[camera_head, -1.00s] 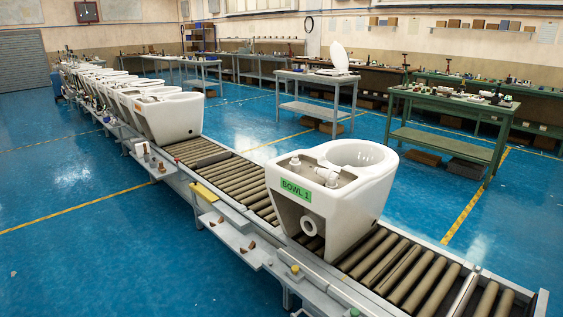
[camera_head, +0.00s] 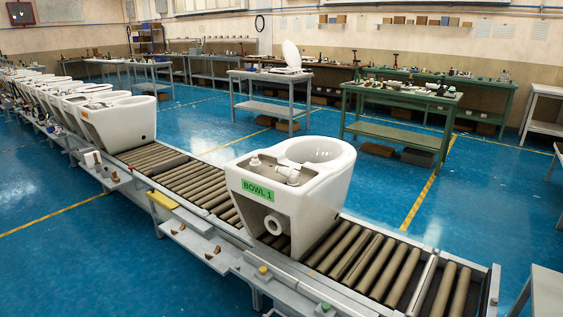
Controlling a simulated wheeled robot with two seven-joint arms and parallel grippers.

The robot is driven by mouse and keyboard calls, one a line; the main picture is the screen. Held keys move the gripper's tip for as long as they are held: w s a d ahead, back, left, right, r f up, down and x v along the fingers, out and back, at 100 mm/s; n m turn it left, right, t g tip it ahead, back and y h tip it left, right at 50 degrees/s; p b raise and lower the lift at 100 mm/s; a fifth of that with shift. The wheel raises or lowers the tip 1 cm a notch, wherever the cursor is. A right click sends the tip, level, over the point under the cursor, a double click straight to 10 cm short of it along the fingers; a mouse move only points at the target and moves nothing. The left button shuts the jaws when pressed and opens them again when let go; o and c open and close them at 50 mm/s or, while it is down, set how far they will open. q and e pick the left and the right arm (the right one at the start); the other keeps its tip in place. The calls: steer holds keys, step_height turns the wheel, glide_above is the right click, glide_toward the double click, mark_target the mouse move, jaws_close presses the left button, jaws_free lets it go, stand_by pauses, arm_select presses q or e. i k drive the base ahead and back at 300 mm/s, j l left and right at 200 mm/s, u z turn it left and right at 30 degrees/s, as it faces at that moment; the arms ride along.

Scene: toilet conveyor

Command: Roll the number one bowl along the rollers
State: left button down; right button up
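The number one bowl (camera_head: 311,205) is a white toilet bowl with a green "BOWL 1" label (camera_head: 258,190) on its near left face. It stands upright on the roller conveyor, with a round outlet low on the labelled face and small white fittings on its top ledge. Brown rollers (camera_head: 367,262) lie bare to its right, and more rollers (camera_head: 192,184) lie bare to its left. Neither of my grippers is in view.
Several other white bowls (camera_head: 117,122) stand in a row on the conveyor at the far left. A ledge with a yellow block (camera_head: 162,200) runs along the conveyor's near side. A green table (camera_head: 398,135) and grey table (camera_head: 262,107) stand behind. Blue floor is open between them.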

mark_target(302, 187)
steer(key=i+j+z, duration=0.2)
steer(key=j, duration=0.25)
steer(key=i+j+z, duration=0.25)
steer(key=j, duration=0.25)
steer(key=j+z, duration=0.2)
steer(key=j, duration=0.25)
steer(key=i+j+z, duration=0.2)
steer(key=j, duration=0.35)
steer(key=j+z, duration=0.25)
steer(key=j, duration=0.25)
